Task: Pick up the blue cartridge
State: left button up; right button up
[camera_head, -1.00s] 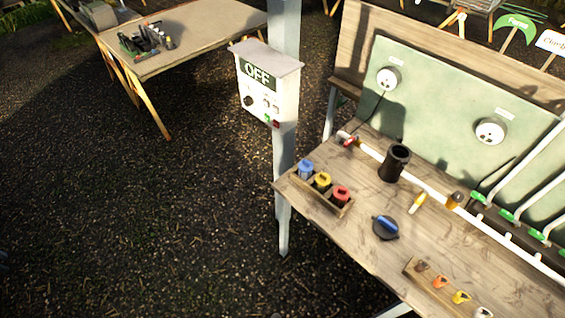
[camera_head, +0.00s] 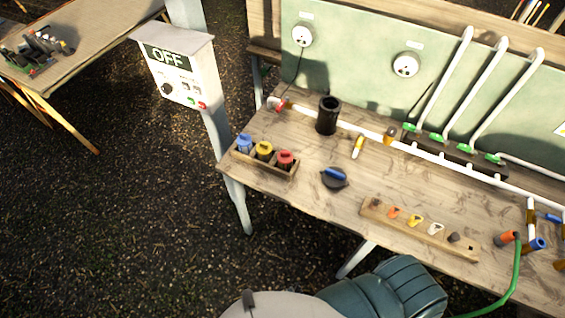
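The blue cartridge (camera_head: 244,145) stands in the left slot of a small wooden holder (camera_head: 270,169) at the left end of the wooden workbench (camera_head: 300,200). A yellow cartridge (camera_head: 264,151) and a red cartridge (camera_head: 285,160) stand beside it in the same holder. A part of my own arm shows at the bottom edge of the view. No gripper fingers show, and neither gripper is near the cartridges.
A black cylinder (camera_head: 327,115) and a black round piece with a blue bar (camera_head: 334,178) stand on the bench. A wooden strip (camera_head: 420,229) holds several small coloured pieces. An OFF control box (camera_head: 178,70) hangs on a post left of the bench.

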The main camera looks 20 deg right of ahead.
aim_at(245, 142)
jog(key=i+j+z, duration=0.35)
jog(key=i+j, duration=0.3)
jog(key=j, duration=0.15)
